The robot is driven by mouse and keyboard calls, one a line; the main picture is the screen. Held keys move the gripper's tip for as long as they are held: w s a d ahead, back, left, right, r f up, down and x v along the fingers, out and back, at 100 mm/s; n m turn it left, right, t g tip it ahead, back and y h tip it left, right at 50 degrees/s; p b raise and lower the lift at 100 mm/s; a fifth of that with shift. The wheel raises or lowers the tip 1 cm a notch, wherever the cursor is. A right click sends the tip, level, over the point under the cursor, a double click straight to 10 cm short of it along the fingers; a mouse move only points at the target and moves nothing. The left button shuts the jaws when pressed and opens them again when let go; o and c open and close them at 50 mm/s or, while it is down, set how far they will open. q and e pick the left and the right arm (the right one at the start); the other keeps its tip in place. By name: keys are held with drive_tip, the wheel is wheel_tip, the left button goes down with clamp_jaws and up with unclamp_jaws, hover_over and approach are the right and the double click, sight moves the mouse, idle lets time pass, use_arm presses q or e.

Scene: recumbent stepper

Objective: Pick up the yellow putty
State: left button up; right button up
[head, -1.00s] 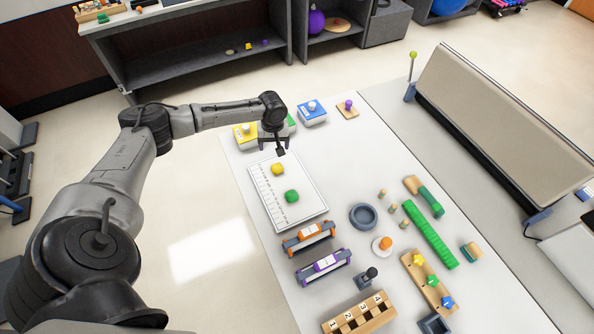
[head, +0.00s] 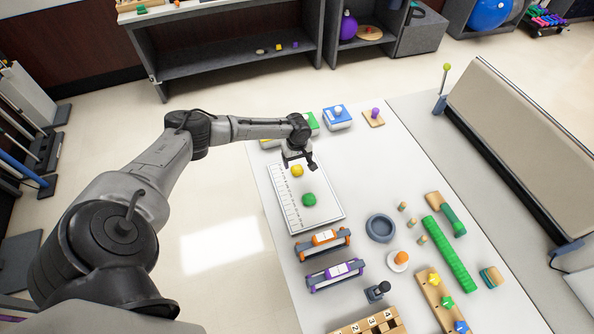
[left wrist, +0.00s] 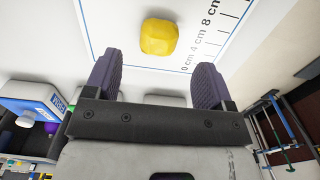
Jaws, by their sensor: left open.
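The yellow putty (head: 297,171) is a small rounded lump on a white ruled board (head: 322,222) on the table. It also shows in the left wrist view (left wrist: 159,36), beyond and between my open fingers, not touching them. My left gripper (head: 299,161) is open and empty, just above the far side of the putty in the head view; it also shows in the left wrist view (left wrist: 157,80). A green putty lump (head: 309,200) lies on the same board, nearer. My right gripper is not in view.
A blue box (head: 337,119) and a purple-knobbed block (head: 375,117) stand at the table's far end. Orange (head: 323,243) and purple (head: 335,274) hurdle-like pieces are nearer than the board. A grey ring (head: 381,228) and small pegs lie to its right.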

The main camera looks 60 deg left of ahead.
sight(297, 169)
use_arm(q)
drive_tip(key=shift+w+a+f+b, duration=0.1)
drive_tip(key=shift+f+b, duration=0.6)
drive_tip(key=shift+f, duration=1.95)
drive_tip(key=c, duration=1)
drive_tip(key=shift+o, duration=0.2)
drive_tip(key=shift+r, duration=0.1)
